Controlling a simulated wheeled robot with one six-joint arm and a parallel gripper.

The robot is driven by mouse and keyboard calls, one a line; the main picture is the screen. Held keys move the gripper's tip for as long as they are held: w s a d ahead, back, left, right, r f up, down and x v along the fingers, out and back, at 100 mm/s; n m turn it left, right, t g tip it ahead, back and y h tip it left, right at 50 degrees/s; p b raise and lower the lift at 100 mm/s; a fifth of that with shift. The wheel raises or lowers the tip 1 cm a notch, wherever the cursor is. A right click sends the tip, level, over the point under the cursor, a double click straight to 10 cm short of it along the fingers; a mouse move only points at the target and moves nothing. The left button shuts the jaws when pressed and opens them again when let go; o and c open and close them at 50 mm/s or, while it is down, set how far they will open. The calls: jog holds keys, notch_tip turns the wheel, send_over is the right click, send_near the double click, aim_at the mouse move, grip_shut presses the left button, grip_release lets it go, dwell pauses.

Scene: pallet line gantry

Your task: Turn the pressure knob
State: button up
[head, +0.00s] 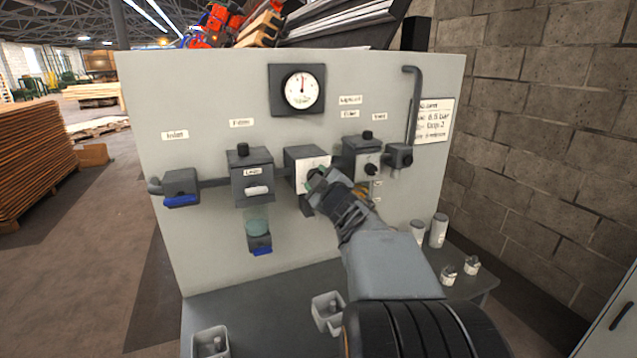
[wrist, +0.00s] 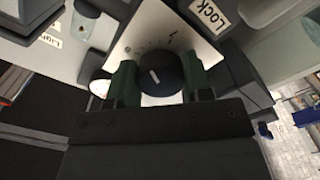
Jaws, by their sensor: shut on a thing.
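A round black knob (wrist: 168,70) with a white pointer mark sits on a white scale plate in the wrist view. In the head view this plate (head: 303,172) is on the front of the middle grey box (head: 304,154) on the panel. My gripper (head: 320,184) reaches it from the lower right and hides most of the knob there. In the wrist view the green fingertips of my gripper (wrist: 162,80) are shut on the knob, one on each side. A round gauge (head: 302,90) with a red needle pointing nearly straight up is above the box.
A box with another black knob (head: 372,169) stands close right of my gripper. A box with a white handle (head: 258,190) and a blue-handled valve (head: 181,190) are to the left. Cups (head: 327,312) and canisters (head: 439,230) stand on the bench below.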

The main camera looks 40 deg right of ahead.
jog(key=o, duration=0.9)
jog(key=p+v, duration=0.5)
jog(key=v, duration=0.8)
jog(key=shift+s+a, duration=0.1)
jog(key=shift+s, duration=0.25)
jog(key=shift+w, duration=0.1)
